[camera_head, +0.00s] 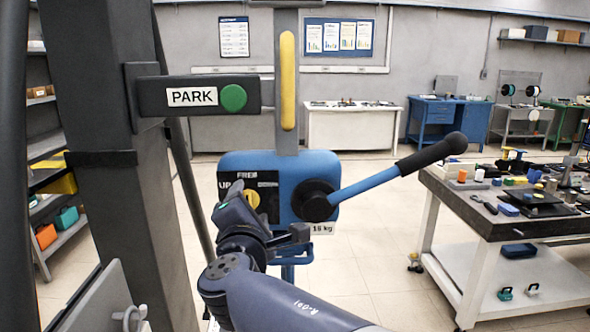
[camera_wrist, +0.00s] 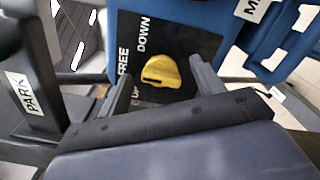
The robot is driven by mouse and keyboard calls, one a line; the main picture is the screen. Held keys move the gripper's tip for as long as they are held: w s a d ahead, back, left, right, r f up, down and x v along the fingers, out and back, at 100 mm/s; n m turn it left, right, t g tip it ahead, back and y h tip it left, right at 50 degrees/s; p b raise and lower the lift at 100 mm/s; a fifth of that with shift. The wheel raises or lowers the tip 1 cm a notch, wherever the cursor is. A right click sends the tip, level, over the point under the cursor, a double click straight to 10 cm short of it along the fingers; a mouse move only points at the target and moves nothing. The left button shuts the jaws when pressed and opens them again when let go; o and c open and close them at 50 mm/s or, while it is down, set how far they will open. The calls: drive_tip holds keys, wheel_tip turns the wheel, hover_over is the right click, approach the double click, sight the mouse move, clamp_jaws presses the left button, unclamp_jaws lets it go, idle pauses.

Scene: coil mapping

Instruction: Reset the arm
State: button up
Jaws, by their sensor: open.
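A blue box unit (camera_head: 325,165) hangs on a grey column, with a yellow knob (camera_head: 252,198) on its black label panel. My gripper (camera_head: 276,226) is in front of the unit's lower left part. In the wrist view, my gripper (camera_wrist: 160,76) is open, its two dark fingers apart. The yellow knob (camera_wrist: 162,70) shows between and beyond the fingers, beside the words FREE, DOWN and UP. No contact with the knob can be made out. In the head view, my wrist hides part of the label panel.
A blue lever with a black grip (camera_head: 432,151) sticks out right from the unit. A PARK bar with a green button (camera_head: 233,97) is at upper left, near a dark post (camera_head: 120,190). A cluttered workbench (camera_head: 475,216) stands right. Open floor lies between.

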drive_tip(key=shift+r+n+p, duration=0.25)
drive_tip(key=shift+n+p, duration=0.75)
drive_tip(key=shift+p, duration=0.65)
drive_tip(key=s+d+f+b, duration=0.1)
drive_tip(key=s+d+b, duration=0.1)
drive_tip(key=s, duration=0.9)
drive_tip(key=shift+s+d+f+m+g+h, duration=0.2)
drive_tip(key=shift+d+f+m+g+h, duration=0.1)
drive_tip(key=shift+d+m, duration=0.15)
drive_tip(key=shift+d+r, duration=0.1)
drive_tip(key=shift+d, duration=0.05)
